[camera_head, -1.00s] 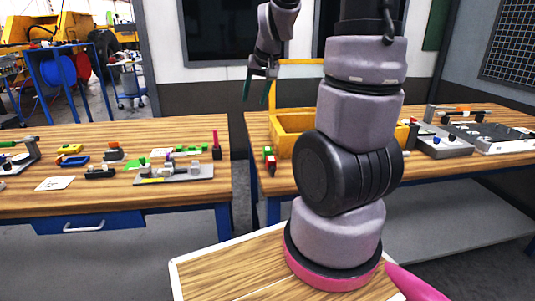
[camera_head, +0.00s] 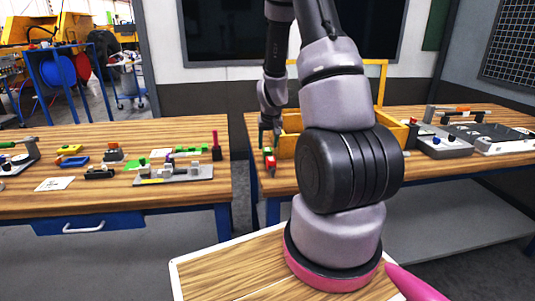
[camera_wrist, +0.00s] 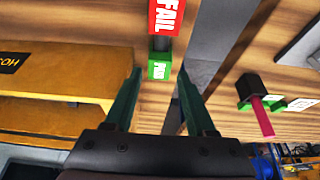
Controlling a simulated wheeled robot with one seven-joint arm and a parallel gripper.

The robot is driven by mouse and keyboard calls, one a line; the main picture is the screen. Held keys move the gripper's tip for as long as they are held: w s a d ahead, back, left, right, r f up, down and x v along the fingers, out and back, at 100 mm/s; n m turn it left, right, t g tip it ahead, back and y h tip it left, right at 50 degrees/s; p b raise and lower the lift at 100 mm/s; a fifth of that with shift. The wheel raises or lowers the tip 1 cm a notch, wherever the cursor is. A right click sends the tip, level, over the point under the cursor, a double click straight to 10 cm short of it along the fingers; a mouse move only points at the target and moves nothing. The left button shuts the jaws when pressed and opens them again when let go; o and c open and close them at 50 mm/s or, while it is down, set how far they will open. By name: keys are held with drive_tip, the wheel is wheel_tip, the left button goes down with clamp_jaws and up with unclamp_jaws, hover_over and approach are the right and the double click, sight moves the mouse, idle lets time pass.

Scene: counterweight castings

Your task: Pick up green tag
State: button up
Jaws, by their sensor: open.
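The green tag (camera_head: 267,152) is at the left front of the right bench, beside the yellow bin. In the wrist view the green tag (camera_wrist: 159,71) has white lettering and appears between my two fingers, near their tips. A red tag (camera_wrist: 167,17) reading FAIL is just beyond it; the red tag also shows in the head view (camera_head: 271,164). My gripper (camera_head: 269,138) is open, pointing down over the green tag. In the wrist view my gripper (camera_wrist: 160,66) has a green finger on each side, with nothing clamped. Contact with the tag cannot be told.
The yellow bin (camera_head: 397,131) is close to the right of the tags; its wall (camera_wrist: 65,110) fills the wrist view's left. A gap separates the benches. The left bench holds several small parts and a black-and-pink upright piece (camera_head: 216,147).

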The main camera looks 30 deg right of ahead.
sight(267, 149)
drive_tip(key=x, duration=0.4)
drive_tip(key=shift+w+d+f, duration=0.1)
drive_tip(key=shift+w+f, duration=0.1)
drive_tip(key=shift+f, duration=0.15)
drive_tip(key=c, duration=0.8)
drive_tip(key=shift+o, duration=0.2)
drive_tip(key=shift+r, duration=0.2)
